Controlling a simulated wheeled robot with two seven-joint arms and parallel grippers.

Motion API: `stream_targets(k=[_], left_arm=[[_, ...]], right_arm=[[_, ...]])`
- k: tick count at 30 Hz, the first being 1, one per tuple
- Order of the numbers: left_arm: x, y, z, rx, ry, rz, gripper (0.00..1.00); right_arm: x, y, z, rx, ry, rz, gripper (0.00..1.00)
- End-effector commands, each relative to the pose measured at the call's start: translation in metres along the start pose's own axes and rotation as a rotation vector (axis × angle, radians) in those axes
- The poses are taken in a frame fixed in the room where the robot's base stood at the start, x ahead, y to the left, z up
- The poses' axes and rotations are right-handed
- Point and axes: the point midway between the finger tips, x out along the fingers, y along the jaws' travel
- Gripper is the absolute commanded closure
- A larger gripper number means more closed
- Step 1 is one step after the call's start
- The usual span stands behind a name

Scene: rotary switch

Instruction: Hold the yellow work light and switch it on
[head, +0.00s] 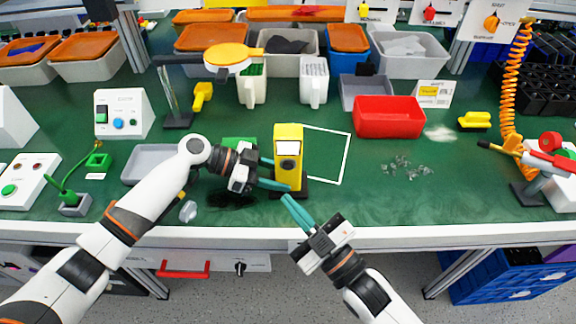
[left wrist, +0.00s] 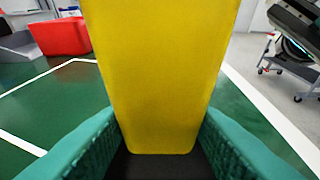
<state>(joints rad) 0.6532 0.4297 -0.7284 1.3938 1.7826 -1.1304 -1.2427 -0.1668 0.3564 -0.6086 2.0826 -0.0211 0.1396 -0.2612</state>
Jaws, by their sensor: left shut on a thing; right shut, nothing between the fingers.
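The yellow work light (head: 288,170) stands upright on the green bench, with a pale lamp window near the top of its front and a dark base. It fills the middle of the left wrist view (left wrist: 160,75). My left gripper (head: 277,174) is shut on its lower body from the left, with a teal finger (left wrist: 75,145) on each side in the left wrist view. My right gripper (head: 291,205) is shut and empty, in front of the work light near the bench's front edge, apart from it. I cannot make out the light's switch.
A white outlined area (head: 346,155) is marked on the bench right of the light. A red bin (head: 389,129) stands behind it to the right. Loose clear bits (head: 405,166) lie at right. A grey tray (head: 150,168) is at left. The front right of the bench is mostly clear.

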Motion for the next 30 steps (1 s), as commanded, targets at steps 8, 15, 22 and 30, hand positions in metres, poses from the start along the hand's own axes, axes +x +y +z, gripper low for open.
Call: stream_targets(k=[8, 15, 22, 30], left_arm=[[0.0, 0.0, -0.001, -0.001, 0.001, -0.001, 0.82], [0.0, 0.0, -0.001, -0.001, 0.001, -0.001, 0.33], [-0.001, 0.0, 0.0, 0.0, 0.0, 0.0, 0.33], [-0.036, 0.001, -0.001, -0.001, 0.002, 0.003, 0.33]], right_arm=[[0.0, 0.0, 0.0, 0.0, -0.001, 0.0, 1.0], [0.0, 0.0, 0.0, 0.0, -0.001, 0.0, 1.0], [0.0, 0.0, 0.0, 0.0, -0.001, 0.0, 1.0], [0.0, 0.0, 0.0, 0.0, -0.001, 0.0, 1.0]])
